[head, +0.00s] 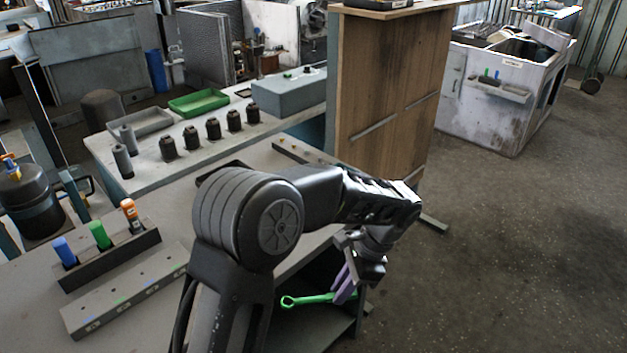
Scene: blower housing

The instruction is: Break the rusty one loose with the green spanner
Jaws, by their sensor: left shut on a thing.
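My left gripper (345,284) has pale purple fingers and hangs low beyond the near bench's right edge. It is shut on the green spanner (310,299). The spanner lies roughly level, with its ring end to the left and its other end hidden at the fingers. It appears in front of the dark space under the bench. I cannot make out a rusty fastener in this view. My arm hides part of the bench. My right gripper is out of view.
A rack (110,259) with blue, green and orange handles and a grey marked bar (130,295) stand on the near bench. Behind are several dark parts, a green tray (198,103) and a grey box (290,92). A wooden panel (385,90) stands upright. Floor at right is clear.

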